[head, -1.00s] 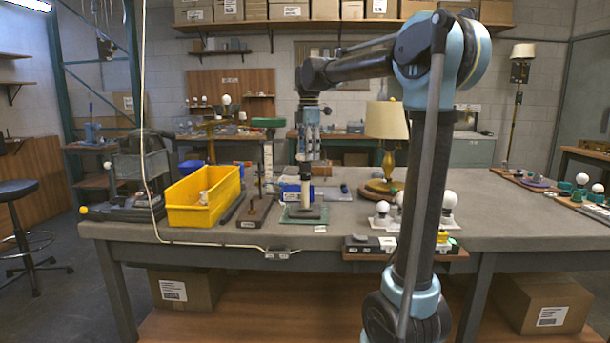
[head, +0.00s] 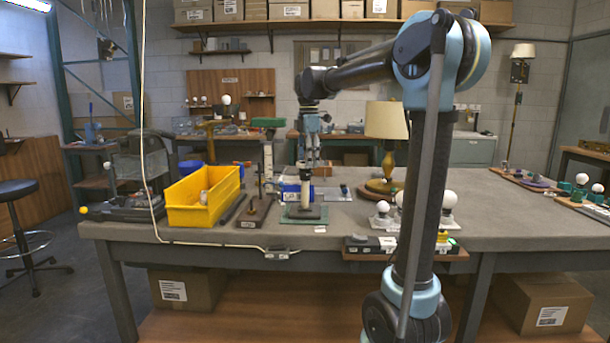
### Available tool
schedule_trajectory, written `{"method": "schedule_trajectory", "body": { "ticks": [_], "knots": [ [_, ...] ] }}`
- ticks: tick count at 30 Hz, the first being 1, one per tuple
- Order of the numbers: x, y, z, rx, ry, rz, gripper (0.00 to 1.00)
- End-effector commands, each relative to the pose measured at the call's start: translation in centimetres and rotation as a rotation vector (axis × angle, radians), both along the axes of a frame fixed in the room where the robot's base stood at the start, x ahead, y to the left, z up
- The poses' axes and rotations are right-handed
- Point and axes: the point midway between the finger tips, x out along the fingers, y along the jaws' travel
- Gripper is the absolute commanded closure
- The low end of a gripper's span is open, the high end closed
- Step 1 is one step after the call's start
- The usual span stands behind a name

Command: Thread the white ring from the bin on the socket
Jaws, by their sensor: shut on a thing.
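The yellow bin (head: 190,215) stands on the left half of the bench, with a small pale thing inside. The socket (head: 305,196) is a pale upright post on a dark base, on a green mat right of the bin. My gripper (head: 312,163) points down right at the top of the socket, its fingers close together and shut. The white ring is too small to make out clearly; a pale bit shows between the fingertips and the post top. I cannot tell whether it is around the post or above it.
A lamp with a beige shade (head: 386,120) stands right of the socket. A blue box (head: 291,192) lies behind the socket, and a small dark stand (head: 255,213) is between bin and socket. White bulbs (head: 382,207) stand front right. A cable runs along the bench's front left.

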Motion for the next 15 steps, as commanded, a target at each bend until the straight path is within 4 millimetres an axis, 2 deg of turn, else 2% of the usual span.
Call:
{"method": "schedule_trajectory", "body": {
  "ticks": [15],
  "knots": [
    [0.0,0.0,-0.43,0.0,0.0,0.0,0.65]
  ]
}}
